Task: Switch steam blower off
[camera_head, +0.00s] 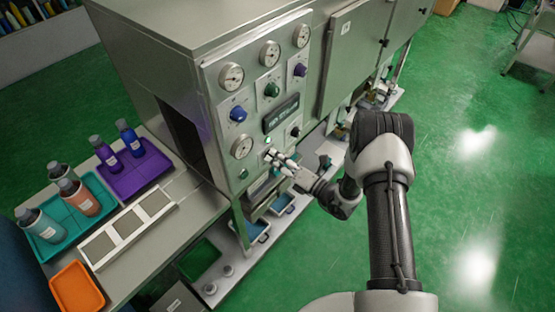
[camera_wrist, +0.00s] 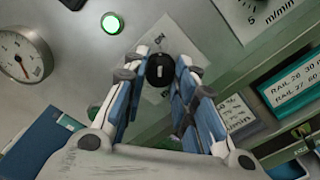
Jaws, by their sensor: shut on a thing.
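A grey machine panel (camera_head: 262,60) carries gauges and coloured knobs. In the wrist view a black rotary knob (camera_wrist: 160,68) with a short white mark sits on a pale label plate (camera_wrist: 178,40) whose upper lettering seems to read "ON". My gripper (camera_wrist: 160,74) is shut on this knob, one finger on each side. A lit green lamp (camera_wrist: 112,23) is beside the plate; it also shows in the head view (camera_head: 268,140). In the head view my gripper (camera_head: 277,157) reaches the panel's lower part and hides the knob.
A dial gauge (camera_wrist: 20,58) is left of the knob in the wrist view. A dark display (camera_head: 282,113) and a blue knob (camera_head: 238,114) are above my gripper. Bottles stand on purple (camera_head: 120,185) and teal trays (camera_head: 48,240) at left. Green floor is open at right.

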